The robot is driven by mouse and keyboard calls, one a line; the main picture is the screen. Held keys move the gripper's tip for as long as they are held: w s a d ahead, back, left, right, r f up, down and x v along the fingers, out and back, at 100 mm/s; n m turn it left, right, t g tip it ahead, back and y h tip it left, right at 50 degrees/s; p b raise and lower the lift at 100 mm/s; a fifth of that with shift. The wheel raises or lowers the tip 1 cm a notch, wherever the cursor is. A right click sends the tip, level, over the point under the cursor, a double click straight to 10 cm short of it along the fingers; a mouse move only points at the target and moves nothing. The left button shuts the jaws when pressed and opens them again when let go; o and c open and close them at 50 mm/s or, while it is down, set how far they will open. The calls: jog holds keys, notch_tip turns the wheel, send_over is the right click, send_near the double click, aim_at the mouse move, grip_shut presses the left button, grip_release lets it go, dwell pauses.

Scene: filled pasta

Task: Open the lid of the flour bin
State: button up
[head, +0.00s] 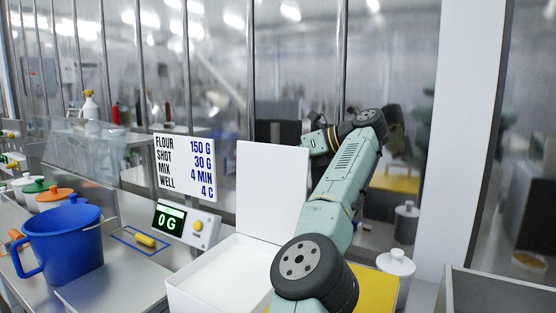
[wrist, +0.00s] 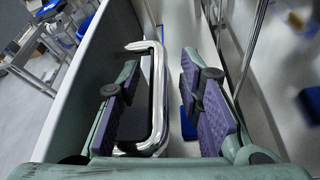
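The flour bin (head: 180,292) is a white open-topped box at the bottom centre of the head view, with white contents showing inside. Its white lid (head: 272,190) stands upright at the back of the bin, so the bin is open. My gripper (head: 316,142) is beside the upper right edge of the lid; its fingertips are partly hidden there. In the wrist view my gripper (wrist: 163,110) is open, its purple pads well apart. A chrome bar handle (wrist: 156,90) lies between the pads, nearer the left one, and neither pad clearly grips it.
A blue jug (head: 65,245) stands on the steel counter at left. A scale display (head: 170,218) and a recipe sign (head: 184,165) stand left of the lid. A white lidded canister (head: 396,268) and a yellow surface (head: 375,285) are right of the bin. Glass runs behind.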

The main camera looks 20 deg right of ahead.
jog(key=s+d, duration=0.8)
jog(key=d, duration=0.2)
jog(key=shift+s, duration=0.35)
jog(key=shift+a+r, duration=0.1)
jog(key=shift+a, duration=0.05)
